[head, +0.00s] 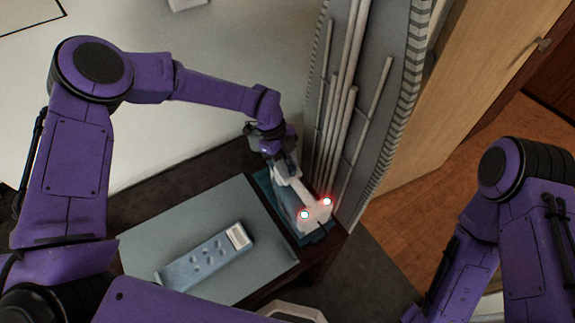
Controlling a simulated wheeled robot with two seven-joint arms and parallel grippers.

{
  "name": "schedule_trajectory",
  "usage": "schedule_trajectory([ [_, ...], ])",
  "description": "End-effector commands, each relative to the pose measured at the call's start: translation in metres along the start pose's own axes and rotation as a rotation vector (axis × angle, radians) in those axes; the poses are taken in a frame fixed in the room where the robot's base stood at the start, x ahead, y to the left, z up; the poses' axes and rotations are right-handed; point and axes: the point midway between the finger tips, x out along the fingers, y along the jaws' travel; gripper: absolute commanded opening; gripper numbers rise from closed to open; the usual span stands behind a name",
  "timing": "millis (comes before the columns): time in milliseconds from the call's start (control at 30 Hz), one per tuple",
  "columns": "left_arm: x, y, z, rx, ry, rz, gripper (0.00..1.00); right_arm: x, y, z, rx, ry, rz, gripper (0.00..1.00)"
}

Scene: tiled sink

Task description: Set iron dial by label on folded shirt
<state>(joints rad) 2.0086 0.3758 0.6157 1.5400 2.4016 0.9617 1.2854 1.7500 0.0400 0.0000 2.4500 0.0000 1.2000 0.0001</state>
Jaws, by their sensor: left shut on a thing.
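The iron (298,200) is white and blue-grey. I cannot make out the dial. The folded shirt (200,262) is a narrow blue bundle with several button-like spots and a white label (238,237) at its right end. The label's marking is too small to read. My right gripper is out of view.
A grey-green mat (155,235) lies under the shirt on the dark table (335,245). An ironing board (388,60) stands upright close behind the iron, beside a wooden cabinet door (480,80). Wooden floor (420,240) shows at the right.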

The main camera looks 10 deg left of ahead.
Motion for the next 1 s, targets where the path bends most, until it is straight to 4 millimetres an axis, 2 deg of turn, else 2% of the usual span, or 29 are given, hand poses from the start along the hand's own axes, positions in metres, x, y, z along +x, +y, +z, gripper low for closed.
schedule_trajectory([
  [100,0.002,-0.003,0.002,0.093,0.001,0.033,0.06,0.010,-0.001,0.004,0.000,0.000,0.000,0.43],
  [400,0.001,-0.005,0.000,0.359,0.000,0.143,0.06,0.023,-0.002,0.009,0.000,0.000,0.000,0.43],
  [1000,0.000,-0.008,-0.003,0.823,-0.001,0.337,0.06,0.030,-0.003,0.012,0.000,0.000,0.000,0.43],
])
